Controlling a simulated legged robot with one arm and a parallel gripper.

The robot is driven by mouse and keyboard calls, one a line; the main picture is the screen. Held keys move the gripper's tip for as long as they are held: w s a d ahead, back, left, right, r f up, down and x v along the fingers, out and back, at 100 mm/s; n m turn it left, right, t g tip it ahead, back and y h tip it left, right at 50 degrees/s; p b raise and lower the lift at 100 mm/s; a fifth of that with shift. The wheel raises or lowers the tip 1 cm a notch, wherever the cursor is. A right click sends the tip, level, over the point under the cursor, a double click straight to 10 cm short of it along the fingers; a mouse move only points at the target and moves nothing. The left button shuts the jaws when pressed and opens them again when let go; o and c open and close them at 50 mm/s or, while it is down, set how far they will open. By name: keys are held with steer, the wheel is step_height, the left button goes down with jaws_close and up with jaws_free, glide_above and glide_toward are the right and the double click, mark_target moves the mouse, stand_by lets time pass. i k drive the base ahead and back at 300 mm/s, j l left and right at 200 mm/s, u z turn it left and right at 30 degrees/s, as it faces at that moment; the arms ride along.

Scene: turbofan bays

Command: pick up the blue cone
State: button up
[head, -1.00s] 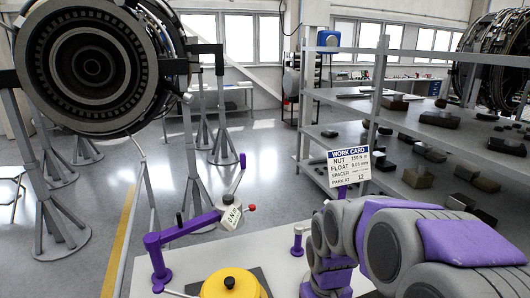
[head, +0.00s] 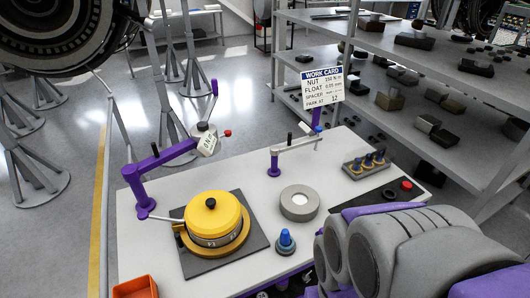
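A blue cone (head: 286,240) stands upright near the front edge of the white table (head: 150,240). It has a wider, darker base and a lighter blue top, and nothing touches it. My gripper's fingers do not show in the head view. My grey and purple arm fills the lower right, just right of the cone, and hides the table's front right part.
A yellow round housing (head: 213,215) sits on a dark mat left of the cone. A grey ring (head: 299,203) lies behind it. A rack (head: 366,165) with several small pegs, a red button (head: 406,185), an orange bin (head: 135,288) and a work card (head: 322,87) surround it.

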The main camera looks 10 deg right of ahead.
mark_target(285, 236)
steer(key=k+l+u, duration=0.2)
steer(key=l+u, duration=0.2)
steer(key=k+l+u, duration=0.2)
steer(key=u, duration=0.15)
steer(key=k+l+u, duration=0.2)
steer(key=u, duration=0.2)
steer(key=k, duration=0.05)
